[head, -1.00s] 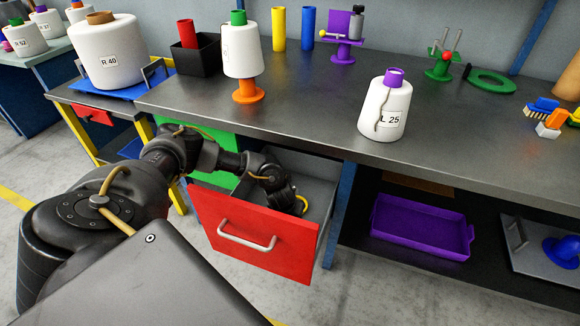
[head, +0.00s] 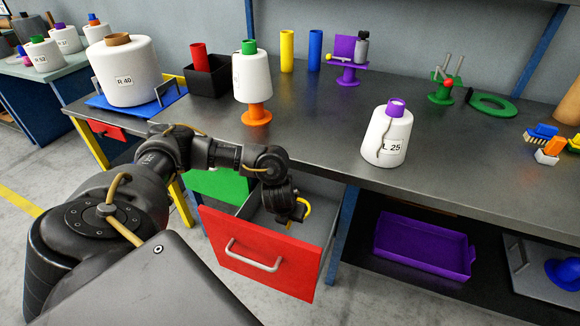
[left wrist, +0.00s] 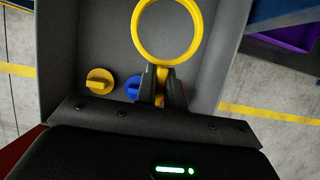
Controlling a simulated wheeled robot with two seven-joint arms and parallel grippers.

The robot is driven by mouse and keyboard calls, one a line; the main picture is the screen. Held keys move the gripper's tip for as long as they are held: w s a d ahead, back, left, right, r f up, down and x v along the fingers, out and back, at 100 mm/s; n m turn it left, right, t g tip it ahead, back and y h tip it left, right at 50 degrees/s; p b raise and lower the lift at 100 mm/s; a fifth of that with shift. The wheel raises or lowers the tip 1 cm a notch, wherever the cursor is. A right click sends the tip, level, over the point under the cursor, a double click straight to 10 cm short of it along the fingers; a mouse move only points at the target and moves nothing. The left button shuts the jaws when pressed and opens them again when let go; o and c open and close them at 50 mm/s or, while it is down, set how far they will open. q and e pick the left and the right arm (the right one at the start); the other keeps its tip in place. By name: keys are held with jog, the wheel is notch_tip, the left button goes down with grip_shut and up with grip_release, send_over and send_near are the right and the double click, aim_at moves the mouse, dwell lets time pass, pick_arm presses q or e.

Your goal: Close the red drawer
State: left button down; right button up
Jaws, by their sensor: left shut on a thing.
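The red drawer (head: 262,255) stands pulled open under the workbench, its handle (head: 250,258) facing front. My left gripper (head: 298,211) is over the open drawer. It is shut on a yellow ring-shaped tool, whose ring (left wrist: 166,63) shows in the left wrist view above the fingers (left wrist: 162,85). The ring partly shows in the head view (head: 307,211). Inside the grey drawer box (left wrist: 103,42) lie a yellow knob-like piece (left wrist: 100,80) and a blue one (left wrist: 133,88), partly hidden by the fingers. My right gripper is out of view.
The workbench top (head: 310,140) is above the drawer, with a white bobbin (head: 388,135) and an orange stand (head: 257,114) holding another. A purple tray (head: 425,247) lies on the lower shelf at right.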

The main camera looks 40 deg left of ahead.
pick_arm(q)
jog(key=shift+r, duration=0.4)
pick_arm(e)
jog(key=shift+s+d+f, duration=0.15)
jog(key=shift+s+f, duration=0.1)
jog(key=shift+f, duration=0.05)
